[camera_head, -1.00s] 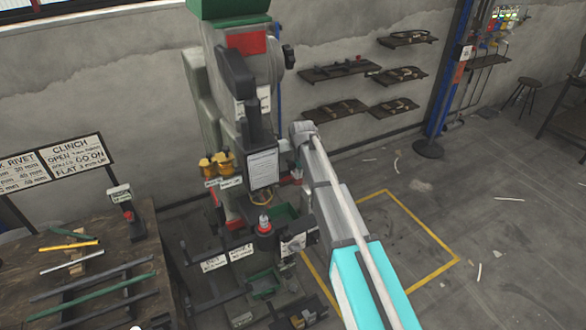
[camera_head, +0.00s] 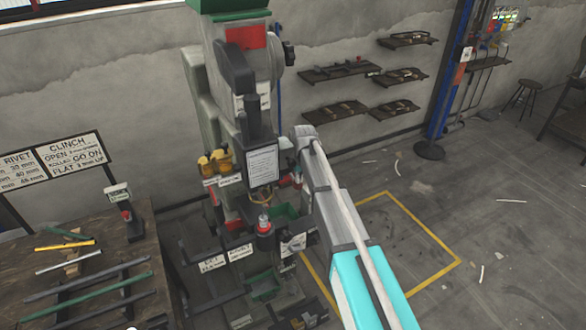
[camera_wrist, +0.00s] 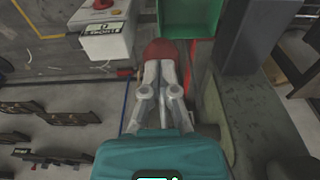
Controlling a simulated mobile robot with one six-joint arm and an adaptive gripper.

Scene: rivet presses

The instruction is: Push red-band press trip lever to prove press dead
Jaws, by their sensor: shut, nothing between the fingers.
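The red-band press (camera_head: 228,90) stands against the wall in the head view, green on top with a red patch (camera_head: 246,36) below. In the wrist view my gripper (camera_wrist: 165,66) has its two fingers together with nothing between them. A rounded red knob (camera_wrist: 166,49), seemingly the trip lever's end, lies right at the fingertips. I cannot tell whether they touch it. The lever's shaft is hidden. In the head view my arm reaches to the press's right side and hides my gripper; a small red part (camera_head: 297,178) shows just left of the arm.
In the wrist view a white labelled box (camera_wrist: 104,30) is left of the knob and a green tray (camera_wrist: 187,18) lies beyond it. A workbench (camera_head: 150,250) with rods stands left in the head view.

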